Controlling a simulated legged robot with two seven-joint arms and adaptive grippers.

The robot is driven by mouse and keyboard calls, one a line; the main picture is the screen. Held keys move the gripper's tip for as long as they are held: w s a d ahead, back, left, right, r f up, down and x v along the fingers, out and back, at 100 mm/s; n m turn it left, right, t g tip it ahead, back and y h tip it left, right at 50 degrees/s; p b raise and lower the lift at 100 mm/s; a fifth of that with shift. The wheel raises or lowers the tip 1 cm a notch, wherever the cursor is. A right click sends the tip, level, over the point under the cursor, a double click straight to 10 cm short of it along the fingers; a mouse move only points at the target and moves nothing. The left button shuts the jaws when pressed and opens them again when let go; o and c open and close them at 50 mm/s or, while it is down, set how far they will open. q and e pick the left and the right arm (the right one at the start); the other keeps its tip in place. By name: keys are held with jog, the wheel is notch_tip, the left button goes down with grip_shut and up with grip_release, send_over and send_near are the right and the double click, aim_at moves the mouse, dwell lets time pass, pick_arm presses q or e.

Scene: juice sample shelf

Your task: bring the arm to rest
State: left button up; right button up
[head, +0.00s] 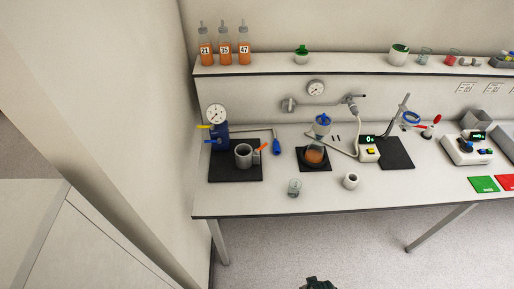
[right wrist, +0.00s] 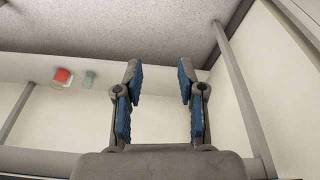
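My right gripper (right wrist: 159,78) is in the right wrist view. Its two blue-padded fingers stand well apart, and nothing is between them. It touches nothing that I can see. My left gripper is in neither view. In the head view a small dark green shape shows at the bottom edge; I cannot tell what it is. Three orange juice bottles (head: 225,52), labelled 21, 35 and 47, stand upright at the left end of the shelf (head: 270,69). No gripper is near them in the head view.
The white bench (head: 245,204) holds a blue gauge device (head: 218,130), a flask with orange liquid (head: 314,155), a glass beaker (head: 294,187) and a white cup (head: 350,181). Green and red mats (head: 484,184) lie at right. Floor before the bench is clear.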

jog(key=s+f+g+b, duration=0.1)
jog(key=s+f, duration=0.2)
jog(key=f, duration=0.7)
jog(key=s+f, duration=0.4)
jog(key=f, duration=0.7)
jog(key=s+d+f+g+b, duration=0.1)
jog(key=s+d+f, duration=0.2)
jog(key=s+f, duration=0.7)
jog(key=s, duration=0.4)
jog(key=shift+d+f, duration=0.2)
jog(key=shift+f, duration=0.1)
